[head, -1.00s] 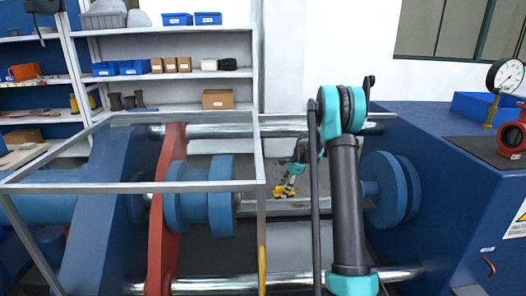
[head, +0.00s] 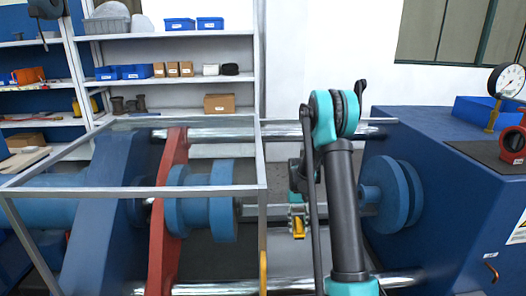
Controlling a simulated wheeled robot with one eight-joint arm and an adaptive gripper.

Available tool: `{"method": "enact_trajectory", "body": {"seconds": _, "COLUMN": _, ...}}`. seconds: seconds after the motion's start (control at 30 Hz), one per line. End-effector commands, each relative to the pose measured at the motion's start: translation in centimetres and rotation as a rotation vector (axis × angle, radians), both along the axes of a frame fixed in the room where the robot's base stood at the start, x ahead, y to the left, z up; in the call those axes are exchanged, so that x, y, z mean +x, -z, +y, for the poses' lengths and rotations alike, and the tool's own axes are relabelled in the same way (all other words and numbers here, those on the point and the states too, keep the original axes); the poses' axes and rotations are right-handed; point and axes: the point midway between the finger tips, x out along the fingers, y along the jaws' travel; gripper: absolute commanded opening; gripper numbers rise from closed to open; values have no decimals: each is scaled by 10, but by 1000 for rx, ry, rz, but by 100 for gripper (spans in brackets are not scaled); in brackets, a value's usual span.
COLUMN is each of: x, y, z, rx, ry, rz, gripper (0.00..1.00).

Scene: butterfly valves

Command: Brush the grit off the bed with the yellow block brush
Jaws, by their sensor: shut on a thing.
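The yellow block brush (head: 299,230) hangs low in the space between the blue flanged discs at left and right. My gripper (head: 298,213) is shut on the brush, just above it. My dark and teal arm reaches in from the front and covers part of the area right of the brush. The grey bed (head: 284,262) shows below and around the brush. Whether the bristles touch the bed, I cannot tell. The grit is too small or too hidden to make out.
Polished bars cross behind (head: 210,133) and in front (head: 215,288). A metal guard frame (head: 262,165) stands close left of my gripper. Left blue discs (head: 223,205), a red plate (head: 166,220) and right blue discs (head: 398,193) bound the space.

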Motion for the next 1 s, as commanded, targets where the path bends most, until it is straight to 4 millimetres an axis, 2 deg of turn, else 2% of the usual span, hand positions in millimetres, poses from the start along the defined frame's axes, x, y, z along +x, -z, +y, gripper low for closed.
{"method": "enact_trajectory", "body": {"seconds": 0.63, "x": 3, "y": -2, "z": 1, "rx": 2, "ry": 28, "rz": -1, "gripper": 18}}
{"method": "enact_trajectory", "body": {"seconds": 0.77, "x": 16, "y": -8, "z": 5, "rx": 2, "ry": 150, "rz": 0, "gripper": 18}}
{"method": "enact_trajectory", "body": {"seconds": 1.0, "x": 58, "y": -32, "z": 17, "rx": 3, "ry": 574, "rz": 1, "gripper": 18}}
